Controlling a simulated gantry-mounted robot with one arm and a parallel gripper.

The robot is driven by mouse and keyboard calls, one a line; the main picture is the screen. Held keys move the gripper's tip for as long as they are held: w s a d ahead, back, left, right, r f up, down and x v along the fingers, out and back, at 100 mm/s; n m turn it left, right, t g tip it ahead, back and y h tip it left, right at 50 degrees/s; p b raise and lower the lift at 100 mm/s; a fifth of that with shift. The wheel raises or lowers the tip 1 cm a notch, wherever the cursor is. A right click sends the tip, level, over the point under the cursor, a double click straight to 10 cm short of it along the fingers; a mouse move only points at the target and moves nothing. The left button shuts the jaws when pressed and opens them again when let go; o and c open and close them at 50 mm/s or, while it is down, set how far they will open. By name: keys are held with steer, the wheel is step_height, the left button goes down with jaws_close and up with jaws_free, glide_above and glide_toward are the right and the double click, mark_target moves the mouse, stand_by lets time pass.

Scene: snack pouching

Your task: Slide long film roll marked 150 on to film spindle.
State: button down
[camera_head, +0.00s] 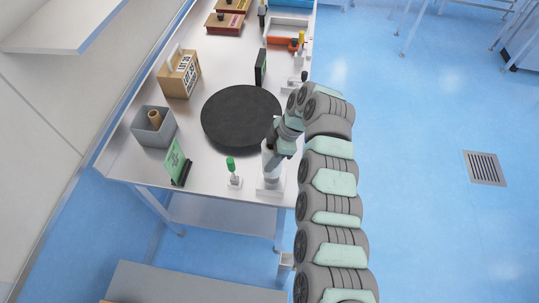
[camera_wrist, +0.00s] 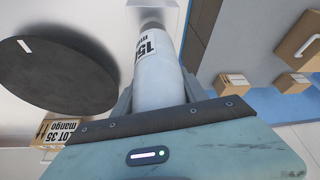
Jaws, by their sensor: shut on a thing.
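The white long film roll (camera_wrist: 160,80), with a black "150" on its label, is between the fingers of my gripper (camera_wrist: 158,98) in the wrist view. My gripper is shut on it. In the head view my gripper (camera_head: 272,160) is low over the table's front right corner, above a pale block-shaped base (camera_head: 270,188). The roll's far end points at this base, which shows in the wrist view (camera_wrist: 169,14). A short grey part (camera_wrist: 151,27) shows at that end. The spindle is mostly hidden, and I cannot tell whether the roll is around it.
A black round disc (camera_head: 241,117) lies left of my gripper. A green-topped stand (camera_head: 232,172), a green sign (camera_head: 178,163), a grey bin (camera_head: 148,136) with a brown tube, and a cardboard box (camera_head: 180,74) stand nearby. The table's right edge is close to my arm.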

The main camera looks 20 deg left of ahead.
steer(key=shift+f+b, duration=1.25)
steer(key=shift+f, duration=0.7)
steer(key=c, duration=0.5)
jaws_free()
steer(key=b+v, duration=0.1)
steer(key=v, duration=0.9)
steer(key=shift+w+d+r, duration=0.1)
steer(key=shift+d+r, duration=0.05)
steer(key=shift+r, duration=0.2)
